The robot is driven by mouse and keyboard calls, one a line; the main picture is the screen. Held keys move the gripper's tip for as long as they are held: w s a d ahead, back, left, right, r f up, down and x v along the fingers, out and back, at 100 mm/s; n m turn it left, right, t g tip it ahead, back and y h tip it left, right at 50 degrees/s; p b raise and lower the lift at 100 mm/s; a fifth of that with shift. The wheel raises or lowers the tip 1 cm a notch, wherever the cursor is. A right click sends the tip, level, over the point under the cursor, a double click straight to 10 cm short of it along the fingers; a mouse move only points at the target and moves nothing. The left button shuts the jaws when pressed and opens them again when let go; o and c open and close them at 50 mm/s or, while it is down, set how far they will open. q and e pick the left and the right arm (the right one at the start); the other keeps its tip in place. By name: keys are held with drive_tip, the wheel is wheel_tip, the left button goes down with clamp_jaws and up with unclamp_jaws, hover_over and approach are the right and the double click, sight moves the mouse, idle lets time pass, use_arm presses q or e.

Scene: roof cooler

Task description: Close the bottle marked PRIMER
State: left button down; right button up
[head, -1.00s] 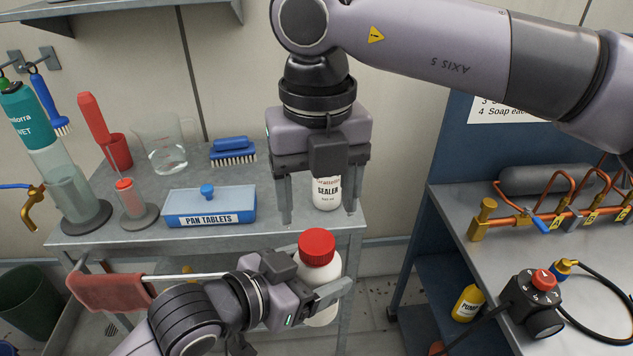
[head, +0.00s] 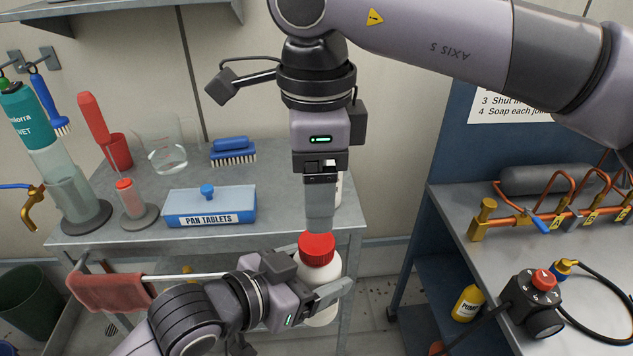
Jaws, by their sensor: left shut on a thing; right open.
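A white bottle (head: 316,274) with a red cap (head: 316,247) stands nearly upright in my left gripper (head: 326,294), which is shut around its body at the front edge of the grey bench. Its label is hidden, so I cannot read PRIMER on it. The red cap sits on the bottle's mouth; I cannot tell how tight it is. My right gripper (head: 319,229) is open and points down directly above the cap. Its fingers line up one behind the other, with the tips at the cap's upper edge. I cannot tell whether they touch it.
A second white bottle (head: 339,188) is mostly hidden behind my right gripper. The bench holds a blue PAN TABLETS box (head: 211,207), a brush (head: 233,152) and a beaker (head: 167,150). A red cloth (head: 112,292) hangs in front. A valve bench (head: 480,262) stands at right.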

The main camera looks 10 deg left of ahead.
sight(316, 241)
idle(0.4)
drive_tip(key=shift+f, duration=4)
drive_tip(key=c, duration=1.1)
drive_tip(key=o, duration=1.2)
drive_tip(key=shift+o, duration=0.2)
drive_tip(key=shift+r, duration=0.15)
